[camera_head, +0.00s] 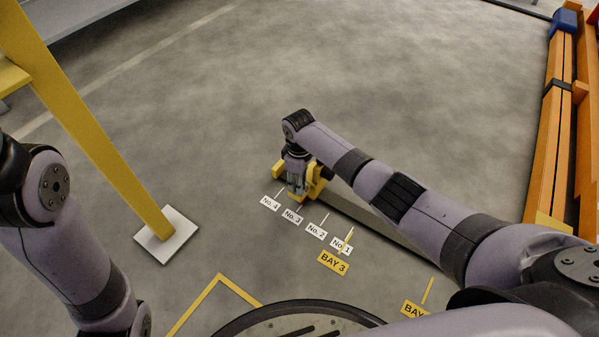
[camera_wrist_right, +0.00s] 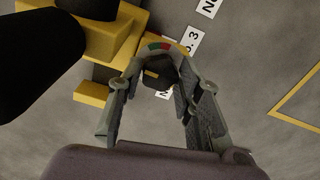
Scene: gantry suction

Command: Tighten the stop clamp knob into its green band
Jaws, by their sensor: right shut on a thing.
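The stop clamp (camera_head: 313,178) is a yellow block on a floor rail, near the middle of the head view. My right gripper (camera_head: 297,188) points down at its near side. In the right wrist view my right gripper (camera_wrist_right: 155,88) is shut on the clamp's dark round knob (camera_wrist_right: 158,70), one finger on each side. A small yellow mark shows on the knob's left part. A coloured arc (camera_wrist_right: 165,46) with red, green and yellow parts curves behind the knob. The mark's exact reading against the green band is hard to tell. My left gripper is out of view.
White floor labels, including No. 3 (camera_head: 292,216), lie beside the rail (camera_head: 375,221), with a yellow BAY 3 sign (camera_head: 333,263). A yellow post (camera_head: 100,140) on a white base plate stands at left. Orange beams (camera_head: 560,120) stand at right. The floor behind is clear.

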